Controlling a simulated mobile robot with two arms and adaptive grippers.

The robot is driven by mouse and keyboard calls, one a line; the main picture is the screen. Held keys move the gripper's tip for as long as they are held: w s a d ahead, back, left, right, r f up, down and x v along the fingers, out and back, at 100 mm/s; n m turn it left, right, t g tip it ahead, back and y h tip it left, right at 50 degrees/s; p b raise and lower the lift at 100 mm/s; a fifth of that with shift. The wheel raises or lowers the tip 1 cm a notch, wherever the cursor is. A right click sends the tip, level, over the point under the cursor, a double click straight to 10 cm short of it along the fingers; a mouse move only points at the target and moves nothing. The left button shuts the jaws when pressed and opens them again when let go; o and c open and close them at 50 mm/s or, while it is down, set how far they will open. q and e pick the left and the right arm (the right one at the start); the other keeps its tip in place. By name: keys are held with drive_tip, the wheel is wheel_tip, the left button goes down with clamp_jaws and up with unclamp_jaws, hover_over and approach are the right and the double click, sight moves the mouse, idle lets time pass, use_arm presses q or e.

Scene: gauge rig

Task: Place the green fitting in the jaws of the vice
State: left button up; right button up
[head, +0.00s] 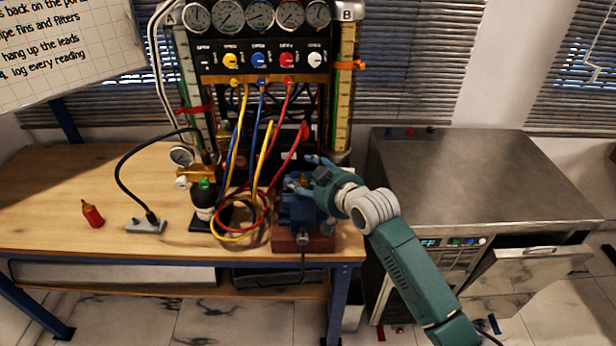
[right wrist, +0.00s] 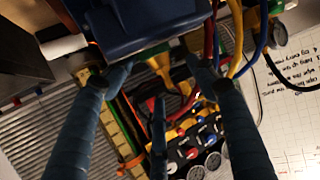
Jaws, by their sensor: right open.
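The blue vice (head: 297,210) stands on a reddish-brown block at the bench's front right corner. My right gripper (head: 305,178) is at the top of the vice and hides part of it. In the right wrist view the blue vice body (right wrist: 150,25) fills the top, and my right gripper's spread fingers (right wrist: 155,85) are close below it. A green and brassy piece (right wrist: 180,73) shows between the fingertips, near the vice; it looks like the green fitting. I cannot tell whether the vice jaws grip it. My left gripper is out of view.
A red fitting (head: 92,214) lies on the bench (head: 60,180) at left, near a grey block with a black cable. Coiled hoses (head: 240,218) lie just left of the vice. The gauge panel (head: 262,60) stands behind. A metal cabinet (head: 480,175) is at right.

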drive_tip(key=shift+r, duration=0.1)
drive_tip(key=b+v, duration=0.1)
drive_tip(key=v, duration=1.1)
drive_tip(key=shift+r, duration=0.45)
